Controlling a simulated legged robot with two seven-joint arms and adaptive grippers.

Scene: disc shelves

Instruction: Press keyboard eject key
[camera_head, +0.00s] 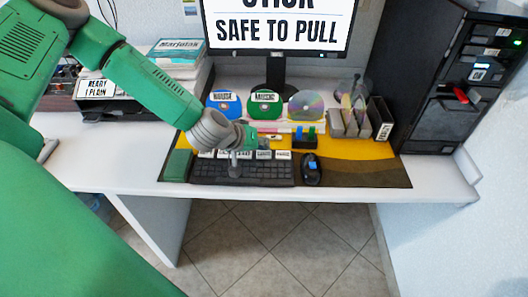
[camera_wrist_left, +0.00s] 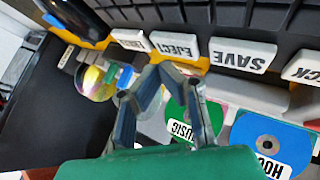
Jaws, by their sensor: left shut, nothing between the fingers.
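The black keyboard (camera_head: 270,174) lies on the yellow and dark mat at the desk front, with a row of white labelled keys along its far edge. The EJECT key (camera_wrist_left: 174,45) is readable in the left wrist view, between the SAVE key (camera_wrist_left: 243,54) and a smaller labelled key (camera_wrist_left: 128,39). My left gripper (camera_head: 234,171) is over the keyboard in the head view and hides part of it. In the left wrist view its fingertips (camera_wrist_left: 158,70) are together and empty, just beside the EJECT key. I cannot tell whether they touch it. My right gripper is not in view.
A mouse (camera_head: 312,169) lies right of the keyboard. Blue and green labelled discs (camera_head: 264,103) and a bare disc (camera_head: 306,104) stand behind it. A monitor (camera_head: 280,30) reads "SAFE TO PULL". A black tower (camera_head: 425,80) stands at the right.

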